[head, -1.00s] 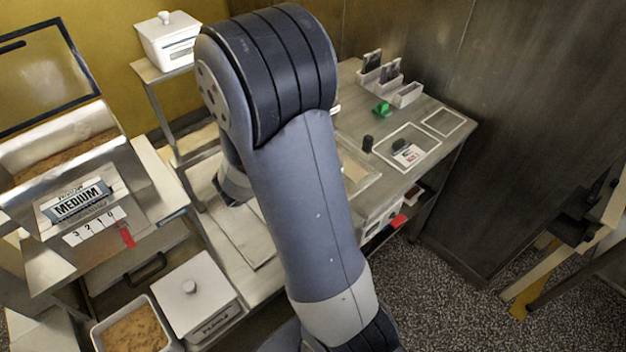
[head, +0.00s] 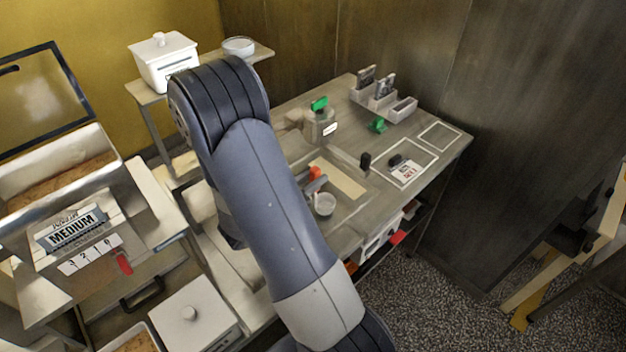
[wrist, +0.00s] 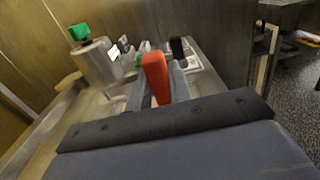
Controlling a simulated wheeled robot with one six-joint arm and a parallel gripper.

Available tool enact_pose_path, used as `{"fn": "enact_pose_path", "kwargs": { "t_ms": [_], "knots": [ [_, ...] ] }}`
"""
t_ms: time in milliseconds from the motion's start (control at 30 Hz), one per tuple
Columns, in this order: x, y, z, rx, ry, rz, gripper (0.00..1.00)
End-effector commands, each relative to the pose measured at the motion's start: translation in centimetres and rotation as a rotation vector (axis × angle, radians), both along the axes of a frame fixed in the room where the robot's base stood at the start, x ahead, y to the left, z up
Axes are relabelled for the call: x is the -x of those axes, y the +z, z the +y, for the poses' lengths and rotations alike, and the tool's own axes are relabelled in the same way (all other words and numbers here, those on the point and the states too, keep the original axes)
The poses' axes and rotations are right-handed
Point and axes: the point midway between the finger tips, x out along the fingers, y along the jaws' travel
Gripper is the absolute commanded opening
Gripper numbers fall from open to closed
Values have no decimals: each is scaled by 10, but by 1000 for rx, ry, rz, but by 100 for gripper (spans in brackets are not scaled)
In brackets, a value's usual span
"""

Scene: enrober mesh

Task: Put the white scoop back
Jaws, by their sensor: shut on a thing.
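The scoop has a pale, round bowl (head: 324,205) and an orange-red grip (head: 315,172), which look like one piece. My gripper (head: 315,186) is shut on it, over the workbench in the head view. In the wrist view the orange-red grip (wrist: 155,78) stands up between the fingers of my gripper (wrist: 158,95). The bowl is hidden there. In the head view I cannot tell whether the bowl touches the bench or hangs above it.
A tan panel (head: 338,179) lies on the workbench beside the scoop. A metal canister with a green top (head: 319,104), a green piece (head: 377,125), a black knob (head: 365,160) and a pale divided holder (head: 403,108) stand farther back. A white lidded box (head: 165,62) is on the shelf.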

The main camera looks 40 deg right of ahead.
Motion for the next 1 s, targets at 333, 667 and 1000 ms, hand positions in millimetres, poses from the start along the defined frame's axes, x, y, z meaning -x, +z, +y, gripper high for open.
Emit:
{"fn": "enact_pose_path", "kwargs": {
  "t_ms": [333,667,1000],
  "knots": [
    [0,-8,0,1,0,-1,0],
    [0,-12,0,0,0,-1,30],
    [0,-11,0,0,0,-1,42]
  ]
}}
